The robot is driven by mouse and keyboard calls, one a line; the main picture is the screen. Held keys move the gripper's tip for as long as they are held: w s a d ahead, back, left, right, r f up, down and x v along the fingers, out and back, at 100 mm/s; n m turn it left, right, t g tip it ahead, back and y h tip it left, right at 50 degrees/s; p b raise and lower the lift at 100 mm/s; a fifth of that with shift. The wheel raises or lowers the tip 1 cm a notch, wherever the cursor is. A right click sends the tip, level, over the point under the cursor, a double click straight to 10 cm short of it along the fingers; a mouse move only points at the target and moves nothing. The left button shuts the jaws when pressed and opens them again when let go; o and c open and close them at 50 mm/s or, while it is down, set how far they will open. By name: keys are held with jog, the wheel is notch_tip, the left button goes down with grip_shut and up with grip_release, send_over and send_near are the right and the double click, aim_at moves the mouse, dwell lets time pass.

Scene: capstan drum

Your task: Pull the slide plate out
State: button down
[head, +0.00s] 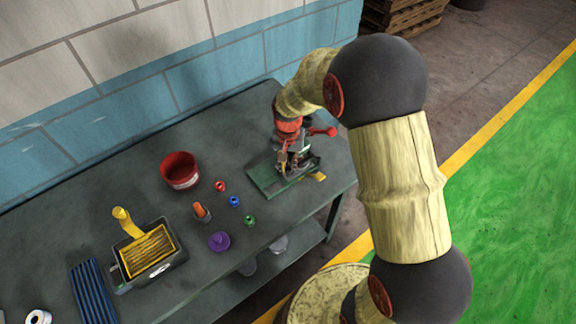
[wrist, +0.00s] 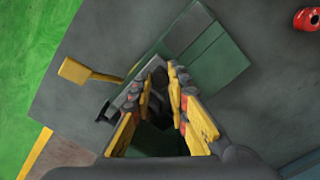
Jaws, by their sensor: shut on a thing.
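A green-based fixture (head: 264,179) stands near the right end of the bench, and its green plate also shows in the wrist view (wrist: 212,52). A yellow tab (head: 319,177) sticks out at its right side. In the wrist view the tab is a yellow paddle (wrist: 75,70) on a thin stem, left of my fingers and apart from them. My gripper (wrist: 161,72) points down over the fixture and is shut on a dark part of it. The fingers hide most of that part. I cannot tell which part is the slide plate.
A red knob (head: 332,131) stands out behind the fixture. Left of it are a red pot (head: 180,170), several small coloured parts and a black tray (head: 176,263) with a yellow ribbed insert. The wall runs behind; the bench's right edge is close.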

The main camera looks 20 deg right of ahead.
jog(key=s+a, duration=0.1)
jog(key=a, duration=0.2)
jog(key=s+a, duration=0.1)
jog(key=a, duration=0.2)
jog(key=a+p, duration=0.1)
jog(key=a, duration=0.1)
jog(key=shift+s+a, duration=0.4)
jog(key=c, duration=1.9)
grip_release()
jog(key=shift+a, duration=0.2)
jog(key=shift+o, duration=1.1)
jog(key=shift+d, duration=0.1)
jog(key=shift+r, duration=0.3)
notch_tip(320, 180, up, 11)
jog(key=shift+r, duration=0.2)
